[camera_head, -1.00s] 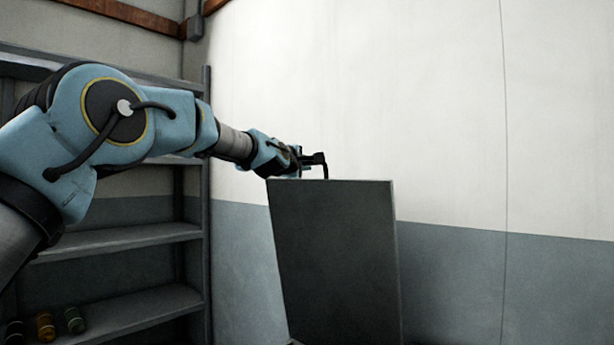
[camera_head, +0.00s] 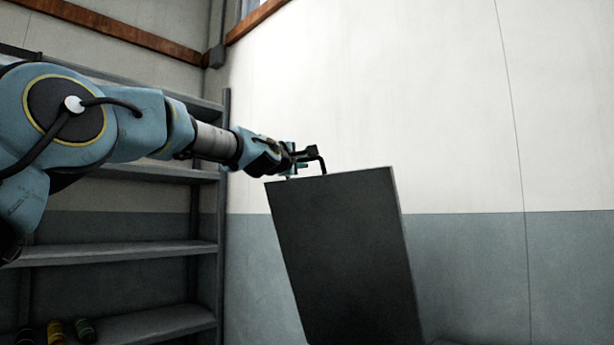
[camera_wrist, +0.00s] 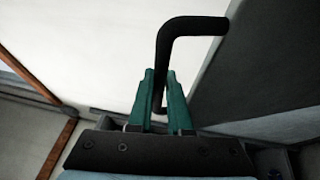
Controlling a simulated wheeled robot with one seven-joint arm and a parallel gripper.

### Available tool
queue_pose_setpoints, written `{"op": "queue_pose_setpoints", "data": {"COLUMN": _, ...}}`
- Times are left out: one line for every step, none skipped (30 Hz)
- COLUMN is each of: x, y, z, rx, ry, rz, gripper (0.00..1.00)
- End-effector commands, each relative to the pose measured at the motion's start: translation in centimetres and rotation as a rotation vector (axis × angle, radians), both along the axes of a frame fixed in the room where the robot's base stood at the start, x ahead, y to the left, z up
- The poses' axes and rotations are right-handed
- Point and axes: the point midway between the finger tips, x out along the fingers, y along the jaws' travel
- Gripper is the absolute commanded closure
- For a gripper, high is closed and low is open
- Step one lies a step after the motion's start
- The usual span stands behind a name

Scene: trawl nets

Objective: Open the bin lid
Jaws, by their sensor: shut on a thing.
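The bin lid (camera_head: 345,255) is a dark grey panel, raised steeply and tilted in the head view. Its face also shows at the right of the wrist view (camera_wrist: 265,60). A black bent handle (camera_head: 321,163) stands out from the lid's top edge; it shows large in the wrist view (camera_wrist: 190,27). My gripper (camera_head: 303,160) is at the lid's top edge. Its two green fingers in the wrist view (camera_wrist: 164,95) are shut on the handle, one on each side of the bar. The bin's body is not clearly seen.
A grey metal shelf (camera_head: 120,253) stands at the left, with several small jars (camera_head: 55,332) low down. A white and grey wall (camera_head: 460,120) is behind the lid. The space right of the lid looks clear.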

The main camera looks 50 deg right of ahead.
Motion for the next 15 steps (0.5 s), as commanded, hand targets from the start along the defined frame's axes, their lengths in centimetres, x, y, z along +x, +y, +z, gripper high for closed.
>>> {"op": "queue_pose_setpoints", "data": {"x": 0.4, "y": 0.5, "z": -1.1, "rx": -0.005, "ry": 0.000, "rz": 0.007, "gripper": 1.00}}
{"op": "queue_pose_setpoints", "data": {"x": 0.4, "y": 0.7, "z": -1.1, "rx": -0.009, "ry": 0.000, "rz": 0.006, "gripper": 1.00}}
{"op": "queue_pose_setpoints", "data": {"x": 0.4, "y": 0.9, "z": -1.1, "rx": -0.013, "ry": -0.001, "rz": 0.006, "gripper": 1.00}}
{"op": "queue_pose_setpoints", "data": {"x": 0.3, "y": 1.1, "z": -1.1, "rx": -0.015, "ry": 0.000, "rz": 0.006, "gripper": 1.00}}
{"op": "queue_pose_setpoints", "data": {"x": 0.3, "y": 1.2, "z": -1.1, "rx": -0.018, "ry": -0.001, "rz": 0.006, "gripper": 1.00}}
{"op": "queue_pose_setpoints", "data": {"x": 0.3, "y": 1.3, "z": -1.1, "rx": -0.021, "ry": -0.001, "rz": 0.006, "gripper": 1.00}}
{"op": "queue_pose_setpoints", "data": {"x": 0.3, "y": 1.4, "z": -1.1, "rx": -0.022, "ry": -0.001, "rz": 0.005, "gripper": 1.00}}
{"op": "queue_pose_setpoints", "data": {"x": 0.3, "y": 1.5, "z": -1.0, "rx": -0.023, "ry": -0.001, "rz": 0.005, "gripper": 1.00}}
{"op": "queue_pose_setpoints", "data": {"x": 0.3, "y": 1.6, "z": -1.0, "rx": -0.024, "ry": -0.001, "rz": 0.005, "gripper": 1.00}}
{"op": "queue_pose_setpoints", "data": {"x": 0.3, "y": 1.6, "z": -0.9, "rx": -0.024, "ry": 0.000, "rz": 0.005, "gripper": 1.00}}
{"op": "queue_pose_setpoints", "data": {"x": 0.2, "y": 1.6, "z": -0.9, "rx": -0.025, "ry": -0.001, "rz": 0.005, "gripper": 1.00}}
{"op": "queue_pose_setpoints", "data": {"x": 0.2, "y": 1.6, "z": -0.9, "rx": -0.025, "ry": -0.001, "rz": 0.004, "gripper": 1.00}}
{"op": "queue_pose_setpoints", "data": {"x": 0.2, "y": 1.6, "z": -0.8, "rx": -0.025, "ry": -0.001, "rz": 0.004, "gripper": 1.00}}
{"op": "queue_pose_setpoints", "data": {"x": 0.2, "y": 1.6, "z": -0.8, "rx": -0.024, "ry": 0.000, "rz": 0.004, "gripper": 1.00}}
{"op": "queue_pose_setpoints", "data": {"x": 0.2, "y": 1.6, "z": -0.8, "rx": -0.024, "ry": 0.000, "rz": 0.004, "gripper": 1.00}}
